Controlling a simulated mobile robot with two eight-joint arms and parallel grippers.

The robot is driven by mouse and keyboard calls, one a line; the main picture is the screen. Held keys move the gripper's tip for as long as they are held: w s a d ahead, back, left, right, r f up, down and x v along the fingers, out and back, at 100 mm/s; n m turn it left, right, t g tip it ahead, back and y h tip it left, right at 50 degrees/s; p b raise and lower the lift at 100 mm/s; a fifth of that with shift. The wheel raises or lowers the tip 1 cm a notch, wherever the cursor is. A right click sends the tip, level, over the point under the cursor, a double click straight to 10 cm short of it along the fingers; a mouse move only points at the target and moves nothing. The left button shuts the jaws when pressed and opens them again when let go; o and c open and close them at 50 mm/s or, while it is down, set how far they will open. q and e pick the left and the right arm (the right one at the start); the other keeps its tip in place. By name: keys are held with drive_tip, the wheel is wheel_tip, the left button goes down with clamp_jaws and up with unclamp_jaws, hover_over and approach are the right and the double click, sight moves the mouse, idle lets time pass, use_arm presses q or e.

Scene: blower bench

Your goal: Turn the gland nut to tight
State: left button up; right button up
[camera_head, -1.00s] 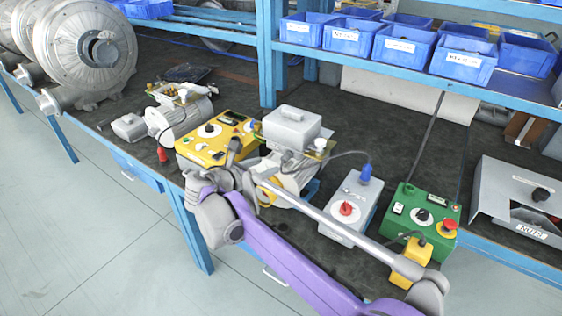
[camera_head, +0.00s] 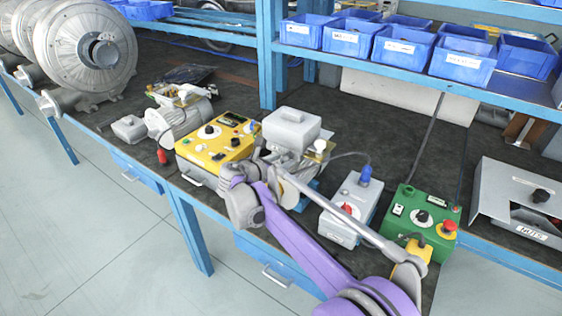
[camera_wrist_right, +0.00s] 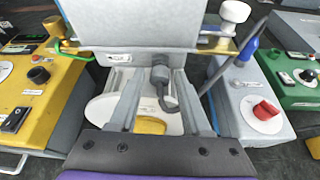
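The gland nut (camera_wrist_right: 160,75) is a dark grey cylinder on the front of a grey box (camera_wrist_right: 130,22), with a dark curved cable below it, in the right wrist view. My right gripper (camera_wrist_right: 158,80) is open, with a finger on each side of the nut and visible gaps between. In the head view the grey box (camera_head: 291,128) sits on top of a motor, and my right arm hides the nut and most of the motor's front. My right gripper's fingertips cannot be made out there. My left gripper is not in view.
A yellow control box (camera_head: 218,143) stands left of the motor. A grey box with a red knob (camera_head: 350,207) and a green box with a red button (camera_head: 425,220) stand to the right. Blue bins (camera_head: 400,45) line the shelf behind.

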clamp_jaws()
drive_tip(key=m, duration=0.1)
drive_tip(key=m+t+y, duration=0.1)
drive_tip(key=shift+s+d+m+p, duration=0.2)
drive_tip(key=shift+m+p, duration=0.1)
drive_tip(key=shift+m, duration=0.1)
drive_tip(key=shift+f+m+t+y, duration=0.15)
drive_tip(key=shift+m+t+y, duration=0.55)
drive_tip(key=shift+m, duration=0.2)
drive_tip(key=shift+o, duration=1.4)
unclamp_jaws()
